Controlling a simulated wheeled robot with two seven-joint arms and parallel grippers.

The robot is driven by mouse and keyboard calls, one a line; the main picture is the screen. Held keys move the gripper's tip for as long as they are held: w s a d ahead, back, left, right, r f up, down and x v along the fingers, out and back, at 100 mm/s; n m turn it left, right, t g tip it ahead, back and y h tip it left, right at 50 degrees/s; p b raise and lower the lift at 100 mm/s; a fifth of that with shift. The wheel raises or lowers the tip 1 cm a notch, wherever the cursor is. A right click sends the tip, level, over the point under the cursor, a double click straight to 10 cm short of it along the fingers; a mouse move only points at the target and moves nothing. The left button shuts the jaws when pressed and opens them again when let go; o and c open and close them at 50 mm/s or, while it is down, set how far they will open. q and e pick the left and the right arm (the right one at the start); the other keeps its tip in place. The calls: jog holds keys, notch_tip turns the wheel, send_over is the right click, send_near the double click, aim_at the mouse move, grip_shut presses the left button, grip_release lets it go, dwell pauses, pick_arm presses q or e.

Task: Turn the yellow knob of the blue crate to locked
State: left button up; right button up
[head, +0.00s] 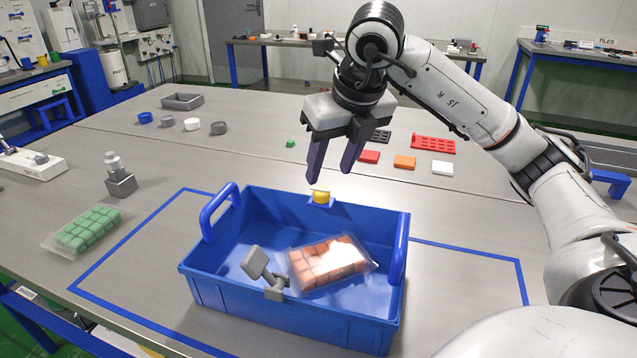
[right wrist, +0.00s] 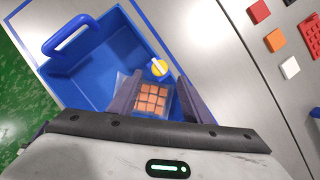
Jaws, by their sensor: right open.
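The blue crate (head: 235,305) stands on the grey table with two raised handles. Its yellow knob (head: 320,196) sits on a small blue bracket at the far wall's rim. The knob also shows in the right wrist view (right wrist: 158,68), with a pale bar across it; I cannot tell whether it is locked. My right gripper (head: 329,178) is open and empty, pointing down just above the knob, apart from it. In the right wrist view the knob lies ahead, between the lines of the two fingers. My left gripper is not in view.
A bag of orange cubes (head: 328,263) lies inside the crate. A grey latch lever (head: 263,270) rises at the near wall. A bag of green cubes (head: 85,228) lies to the left. Red, orange and white blocks lie beyond the gripper. Blue tape outlines the area around the crate.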

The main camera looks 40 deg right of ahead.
aim_at(322, 191)
jog(key=x, duration=0.5)
jog(key=shift+w+f, duration=0.2)
jog(key=shift+f, duration=0.35)
jog(key=shift+w+f, duration=0.1)
jog(key=c, duration=1)
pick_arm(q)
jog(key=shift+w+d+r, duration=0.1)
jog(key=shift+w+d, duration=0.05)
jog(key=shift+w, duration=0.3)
pick_arm(e)
jog(key=shift+d, duration=0.1)
jog(key=shift+c, duration=0.2)
